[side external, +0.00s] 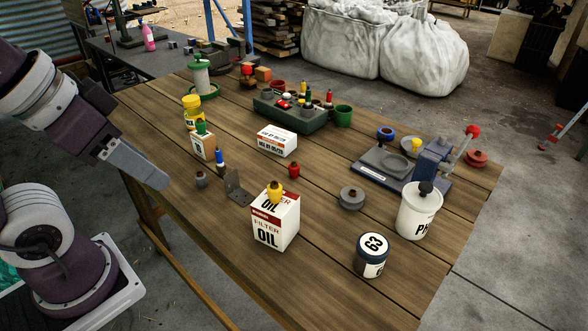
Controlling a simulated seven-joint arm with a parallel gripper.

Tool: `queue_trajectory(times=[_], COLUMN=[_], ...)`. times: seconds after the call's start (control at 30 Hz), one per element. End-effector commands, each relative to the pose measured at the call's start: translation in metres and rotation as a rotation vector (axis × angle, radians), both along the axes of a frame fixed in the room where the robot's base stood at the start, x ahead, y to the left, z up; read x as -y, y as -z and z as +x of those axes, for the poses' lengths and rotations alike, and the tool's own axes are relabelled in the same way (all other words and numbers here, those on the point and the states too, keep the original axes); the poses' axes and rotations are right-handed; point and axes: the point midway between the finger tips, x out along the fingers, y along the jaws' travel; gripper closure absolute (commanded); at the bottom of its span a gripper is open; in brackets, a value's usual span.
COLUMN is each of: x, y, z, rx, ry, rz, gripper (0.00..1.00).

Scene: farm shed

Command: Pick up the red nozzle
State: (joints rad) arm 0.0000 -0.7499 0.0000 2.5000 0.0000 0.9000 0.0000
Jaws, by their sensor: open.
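A small red nozzle-like piece (294,170) stands upright on the wooden table, behind the white and red oil filter box (277,225) and in front of a white carton (277,140). Nothing touches it that I can see. My gripper (158,178) reaches in from the left, over the table's left edge, well apart from the red piece. It is open and I see nothing in it. The fingers overlap from this side, so the gap between them is hidden.
A yellow nozzle (275,193) tops the oil box. A blue-tipped piece (220,157) and a dark metal bracket (238,187) stand between my gripper and the red piece. A grey disc (352,198) lies to the right. Bare planks surround the red piece.

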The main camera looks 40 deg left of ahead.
Motion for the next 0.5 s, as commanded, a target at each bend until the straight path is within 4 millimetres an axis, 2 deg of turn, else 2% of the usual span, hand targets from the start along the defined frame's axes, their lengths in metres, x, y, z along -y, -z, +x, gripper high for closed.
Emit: queue_trajectory(times=[0.2,0.27,0.37,0.43,0.5], x=[0.0,0.0,-0.002,-0.004,-0.008], y=[0.0,-0.004,-0.018,-0.026,-0.024], z=[0.0,0.006,0.041,0.084,0.133], rx=[0.0,-0.01,-0.067,-0.128,-0.189], ry=[-0.002,-0.025,-0.165,-0.338,-0.537], rz=[-0.001,-0.015,-0.094,-0.171,-0.235], gripper=[0.49,0.49,0.49,0.49,0.49])
